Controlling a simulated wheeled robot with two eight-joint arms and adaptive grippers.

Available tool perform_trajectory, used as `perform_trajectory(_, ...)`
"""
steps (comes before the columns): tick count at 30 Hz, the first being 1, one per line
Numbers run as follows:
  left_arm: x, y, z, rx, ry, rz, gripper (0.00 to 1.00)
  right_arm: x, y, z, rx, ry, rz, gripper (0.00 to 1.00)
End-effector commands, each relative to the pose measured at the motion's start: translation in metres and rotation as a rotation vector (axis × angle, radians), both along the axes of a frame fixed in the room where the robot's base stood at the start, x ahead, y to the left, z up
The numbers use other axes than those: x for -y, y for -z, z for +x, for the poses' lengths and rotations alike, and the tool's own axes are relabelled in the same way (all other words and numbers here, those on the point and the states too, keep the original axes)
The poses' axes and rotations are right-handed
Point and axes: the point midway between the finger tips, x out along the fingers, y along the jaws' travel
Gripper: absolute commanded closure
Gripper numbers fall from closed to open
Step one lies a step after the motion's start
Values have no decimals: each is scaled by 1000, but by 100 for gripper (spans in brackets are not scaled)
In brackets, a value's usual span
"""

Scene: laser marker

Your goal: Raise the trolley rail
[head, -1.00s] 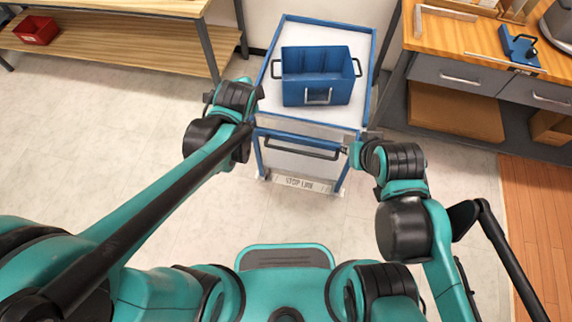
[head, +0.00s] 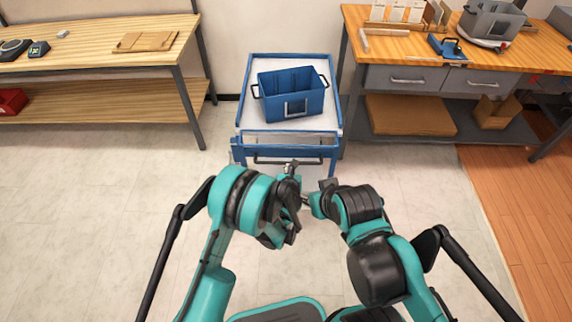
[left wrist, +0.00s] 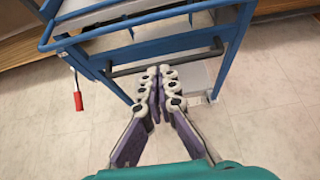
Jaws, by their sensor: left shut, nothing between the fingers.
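The blue trolley (head: 240,95) stands ahead with a blue tote (head: 290,100) on its white top. A blue rail (head: 290,132) crosses its near end, and a black bar (head: 268,161) runs below it. In the left wrist view, the blue rail (left wrist: 150,17) and black bar (left wrist: 195,57) cross above my fingers. My left gripper (left wrist: 160,72) is shut and empty, its tips near the black bar; I cannot tell whether they touch. It also shows in the head view (head: 291,168). My right gripper (head: 306,201) is beside it, near the trolley's front; its finger opening is unclear.
A red-handled part (left wrist: 78,101) hangs at the trolley's left side. A wooden workbench (head: 110,62) stands at left, and a drawer bench (head: 420,50) stands close at right. Pale floor (head: 90,210) is open in front and left.

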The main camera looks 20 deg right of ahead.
Motion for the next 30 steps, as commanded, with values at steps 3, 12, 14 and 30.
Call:
perform_trajectory(3,3,11,15,0,-3,-2,100,0,7,0,0,0,0,74)
perform_trajectory(12,18,45,69,-2,-5,-4,100,0,31,0,0,0,0,74)
perform_trajectory(14,21,50,78,-2,-4,-3,100,0,35,0,0,0,0,74)
perform_trajectory(30,23,7,85,-2,-4,-4,100,0,43,0,0,0,0,74)
